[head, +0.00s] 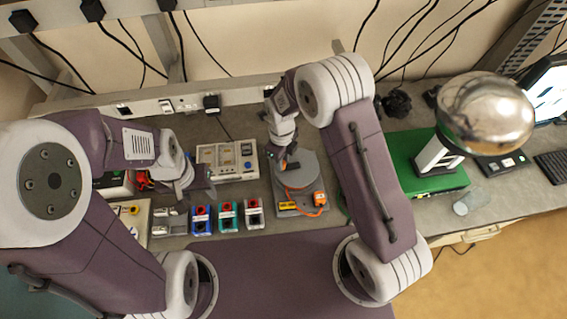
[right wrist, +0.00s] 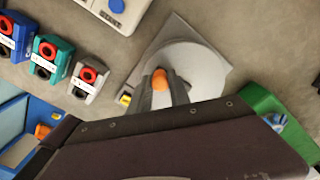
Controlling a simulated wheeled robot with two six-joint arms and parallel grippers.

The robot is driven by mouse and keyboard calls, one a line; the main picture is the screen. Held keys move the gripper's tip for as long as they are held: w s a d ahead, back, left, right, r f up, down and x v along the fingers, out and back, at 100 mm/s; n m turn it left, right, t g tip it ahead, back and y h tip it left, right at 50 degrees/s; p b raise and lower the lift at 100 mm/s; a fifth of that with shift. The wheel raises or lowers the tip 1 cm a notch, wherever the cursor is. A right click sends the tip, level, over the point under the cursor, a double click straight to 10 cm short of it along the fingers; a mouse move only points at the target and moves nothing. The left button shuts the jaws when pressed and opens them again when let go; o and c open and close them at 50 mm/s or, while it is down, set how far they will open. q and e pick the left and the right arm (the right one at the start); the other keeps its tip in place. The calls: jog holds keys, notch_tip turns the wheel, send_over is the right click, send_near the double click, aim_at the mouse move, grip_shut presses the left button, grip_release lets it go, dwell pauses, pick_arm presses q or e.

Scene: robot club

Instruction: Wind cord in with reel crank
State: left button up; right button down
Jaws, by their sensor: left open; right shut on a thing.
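The cord reel (head: 308,170) is a round grey drum on a square grey base, standing on the bench. It also shows in the right wrist view (right wrist: 200,62). An orange cord (head: 305,213) lies at the base's front with an orange block (head: 319,198) at its end. My right gripper (head: 288,165) is over the drum; in the right wrist view (right wrist: 162,88) its fingers are shut on the orange crank knob (right wrist: 159,79). My left gripper (head: 205,183) is open and empty, left of the reel, above the bench.
Blue, teal and grey socket boxes (head: 227,217) stand in a row left of the reel. A white instrument box (head: 228,160) is behind them. A green board (head: 415,160) with a silver dome (head: 486,112) stands to the right. A clear cup (head: 471,201) is near the bench edge.

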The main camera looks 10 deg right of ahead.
jog(key=shift+w+d+m, duration=0.1)
jog(key=shift+w+m, duration=0.45)
jog(key=shift+m, duration=0.6)
jog(key=shift+w+m, duration=0.5)
jog(key=shift+m, duration=0.65)
jog(key=c, duration=1.2)
grip_release()
notch_tip(320, 180, up, 9)
jog(key=b, duration=0.1)
jog(key=shift+b, duration=0.4)
